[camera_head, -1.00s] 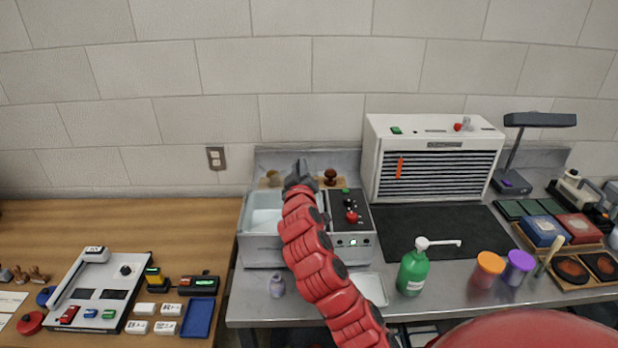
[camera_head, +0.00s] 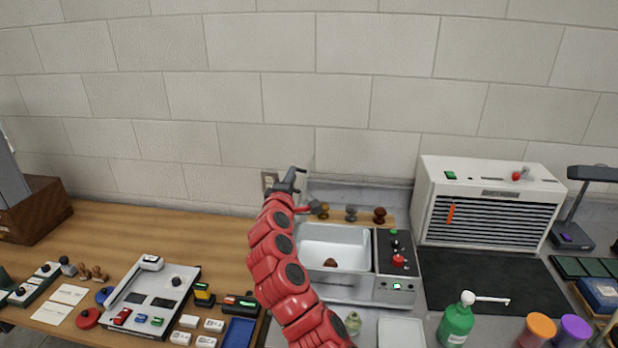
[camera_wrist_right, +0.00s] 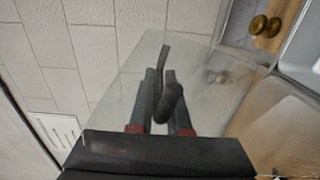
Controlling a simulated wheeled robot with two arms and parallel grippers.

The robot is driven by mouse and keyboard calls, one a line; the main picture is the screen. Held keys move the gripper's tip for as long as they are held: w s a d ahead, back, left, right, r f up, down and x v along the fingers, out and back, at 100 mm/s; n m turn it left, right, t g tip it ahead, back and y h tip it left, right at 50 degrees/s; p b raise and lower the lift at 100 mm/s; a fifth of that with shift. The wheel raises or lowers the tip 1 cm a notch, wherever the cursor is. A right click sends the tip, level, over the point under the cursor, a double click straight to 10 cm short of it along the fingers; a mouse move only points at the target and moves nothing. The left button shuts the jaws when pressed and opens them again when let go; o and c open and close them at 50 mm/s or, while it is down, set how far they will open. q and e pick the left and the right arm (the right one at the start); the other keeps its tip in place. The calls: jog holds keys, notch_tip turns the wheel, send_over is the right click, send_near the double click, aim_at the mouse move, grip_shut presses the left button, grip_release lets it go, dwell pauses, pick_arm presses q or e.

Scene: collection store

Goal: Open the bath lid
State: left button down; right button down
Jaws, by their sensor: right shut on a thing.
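The bath (camera_head: 333,243) is a steel basin with a control box (camera_head: 398,262) on its right side. Its inside shows open from above, with a small brown thing at the bottom. My right gripper (camera_head: 287,182) is above the basin's back left corner. In the right wrist view, my gripper (camera_wrist_right: 160,88) is shut on the dark handle (camera_wrist_right: 172,97) of the clear bath lid (camera_wrist_right: 205,82). The lid stands raised, with the wall showing through it. In the head view the lid is barely visible. My left gripper is not in view.
Several knobbed stamps (camera_head: 351,213) stand behind the basin. A white louvred unit (camera_head: 490,205) is to the right, and a green pump bottle (camera_head: 457,322) is in front. A wall socket (camera_head: 269,182) is behind my gripper. The wooden table (camera_head: 200,235) is at the left.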

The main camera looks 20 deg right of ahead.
jog(key=shift+w+a+n, duration=0.45)
jog(key=shift+a+n, duration=0.05)
jog(key=shift+a, duration=0.25)
jog(key=shift+w+a+n, duration=0.45)
jog(key=shift+a+n, duration=0.05)
jog(key=shift+a, duration=0.25)
jog(key=c, duration=0.9)
grip_release()
jog(key=shift+f, duration=0.1)
jog(key=shift+s, duration=0.1)
jog(key=b+v, duration=0.4)
jog(key=v, duration=1.3)
jog(key=shift+s+b, duration=0.15)
jog(key=shift+b, duration=0.25)
